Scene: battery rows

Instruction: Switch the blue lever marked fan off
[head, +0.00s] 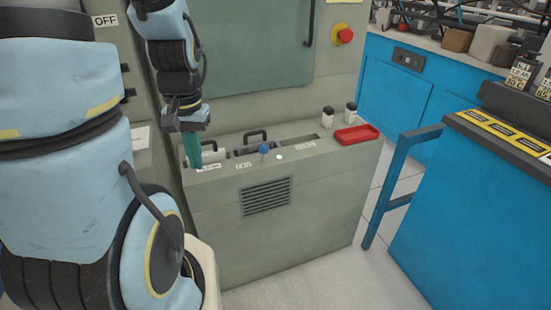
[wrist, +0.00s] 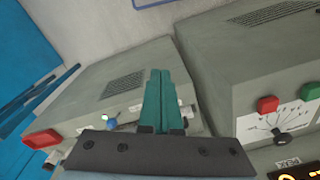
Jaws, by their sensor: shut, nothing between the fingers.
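The blue lever (head: 264,149) has a round blue knob and stands up from the top of the low grey-green cabinet, near its front edge. A small lit green lamp (head: 280,156) is just right of it, and a white label (head: 243,165) lies to its left, too small to read surely. My gripper (head: 194,165) points down over the left end of the cabinet top, left of the lever and apart from it. Its teal fingers are together and empty. In the wrist view the fingers (wrist: 160,72) cover part of the cabinet top, and the blue knob (wrist: 111,122) shows to their left.
Dark handles (head: 255,136) stand in slots behind the lever. Two small jars (head: 328,117) and a red tray (head: 357,134) are at the right end. A tall cabinet (head: 235,45) rises behind. The wrist view shows red (wrist: 268,104) and green (wrist: 310,91) buttons on a neighbouring cabinet.

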